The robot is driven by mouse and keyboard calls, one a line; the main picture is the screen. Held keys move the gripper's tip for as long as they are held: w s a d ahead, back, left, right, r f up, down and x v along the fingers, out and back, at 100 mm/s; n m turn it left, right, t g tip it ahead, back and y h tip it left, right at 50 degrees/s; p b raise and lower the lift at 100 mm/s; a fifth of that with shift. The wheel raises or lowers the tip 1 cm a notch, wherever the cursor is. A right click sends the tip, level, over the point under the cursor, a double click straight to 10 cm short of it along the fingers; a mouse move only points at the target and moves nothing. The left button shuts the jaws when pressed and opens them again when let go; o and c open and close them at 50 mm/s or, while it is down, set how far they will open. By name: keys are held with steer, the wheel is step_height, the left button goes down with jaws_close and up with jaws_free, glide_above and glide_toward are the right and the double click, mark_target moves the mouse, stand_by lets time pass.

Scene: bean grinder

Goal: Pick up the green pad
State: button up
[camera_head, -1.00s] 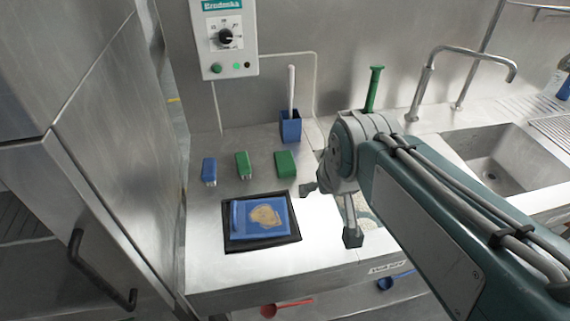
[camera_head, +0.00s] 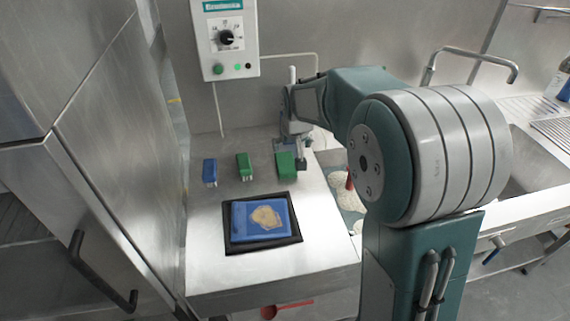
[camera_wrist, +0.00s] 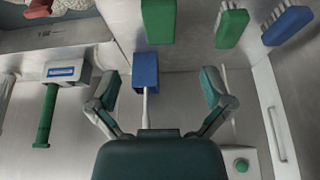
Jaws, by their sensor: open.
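The green pad (camera_head: 286,166) is a plain green block standing on the steel counter (camera_head: 325,245), right of a green brush (camera_head: 244,166). In the wrist view the pad (camera_wrist: 158,20) is at the top middle, beyond my fingertips. My gripper (camera_head: 292,152) is right at the pad in the head view, pointing down, with one finger along its right side. The wrist view shows my gripper (camera_wrist: 160,78) open with nothing between the fingers but the view of a blue holder (camera_wrist: 146,70). I cannot tell whether a finger touches the pad.
The blue holder with a white-handled tool (camera_wrist: 146,105) stands close behind the pad. A blue brush (camera_head: 209,172) stands at the left. A black-rimmed tray (camera_head: 230,244) with a blue inside lies in front. A control box (camera_head: 225,40) hangs behind. Bare counter lies around the tray.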

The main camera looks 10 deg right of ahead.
glide_toward(286, 163)
steer(key=x, duration=1)
steer(key=shift+w+f, duration=0.15)
steer(key=shift+f, duration=0.1)
steer(key=c, duration=0.7)
